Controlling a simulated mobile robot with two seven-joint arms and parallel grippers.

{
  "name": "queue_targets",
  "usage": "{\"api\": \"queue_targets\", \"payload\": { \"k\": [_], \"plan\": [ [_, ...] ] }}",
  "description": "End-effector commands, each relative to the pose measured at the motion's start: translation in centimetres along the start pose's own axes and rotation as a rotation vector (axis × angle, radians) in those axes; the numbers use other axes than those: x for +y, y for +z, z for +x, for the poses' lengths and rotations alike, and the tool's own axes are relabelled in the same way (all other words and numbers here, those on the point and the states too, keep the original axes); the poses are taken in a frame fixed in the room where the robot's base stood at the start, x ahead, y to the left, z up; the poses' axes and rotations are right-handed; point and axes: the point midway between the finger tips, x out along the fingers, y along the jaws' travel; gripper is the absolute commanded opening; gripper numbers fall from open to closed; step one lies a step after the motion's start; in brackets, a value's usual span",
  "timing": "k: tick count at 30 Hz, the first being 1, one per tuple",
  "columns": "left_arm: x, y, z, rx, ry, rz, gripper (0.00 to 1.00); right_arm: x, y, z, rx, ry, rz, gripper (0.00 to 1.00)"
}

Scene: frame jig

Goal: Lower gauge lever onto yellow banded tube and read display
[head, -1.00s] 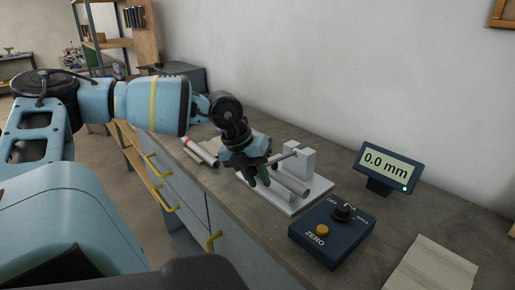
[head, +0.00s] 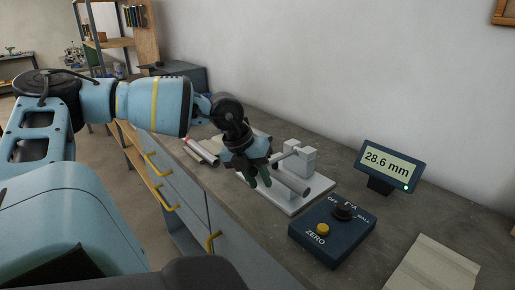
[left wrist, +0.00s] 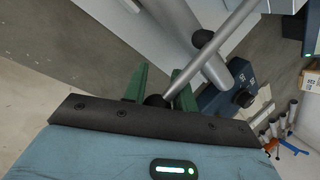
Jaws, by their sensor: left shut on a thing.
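My left gripper (head: 258,182) is over the near left side of the white gauge base (head: 312,198). Its green fingers are shut on the knobbed end of the gauge lever (left wrist: 215,62), a thin grey rod that also shows in the head view (head: 284,156). A grey tube (head: 292,184) lies on the base under the lever; it also shows in the left wrist view (left wrist: 180,18). No yellow band shows on it. A dark ball (left wrist: 203,38) on the lever appears at the tube; contact cannot be told. The display (head: 388,164) reads 28.6 mm. My right gripper is not in view.
A dark blue control box (head: 332,232) with a black knob and a yellow ZERO button (head: 322,229) stands in front of the base. Several loose tubes (head: 202,152), one red-banded, lie at the left. Paper sheets (head: 432,268) lie at the right.

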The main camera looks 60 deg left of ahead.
Motion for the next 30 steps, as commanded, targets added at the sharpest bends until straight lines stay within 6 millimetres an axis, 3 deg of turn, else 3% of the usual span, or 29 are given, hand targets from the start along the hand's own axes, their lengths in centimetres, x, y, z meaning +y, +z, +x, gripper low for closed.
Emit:
{"api": "queue_targets", "payload": {
  "k": [25, 26, 30],
  "plan": [
    [-0.02, 0.01, 0.08, 0.0, -0.003, -0.002, 0.16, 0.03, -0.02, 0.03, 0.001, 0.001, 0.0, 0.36],
    [-0.02, 0.01, 0.08, 0.0, -0.003, -0.002, 0.3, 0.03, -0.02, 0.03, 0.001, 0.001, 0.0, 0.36],
    [-0.01, 0.0, 0.07, 0.0, -0.002, -0.001, 0.46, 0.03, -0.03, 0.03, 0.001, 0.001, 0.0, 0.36]
  ]
}}
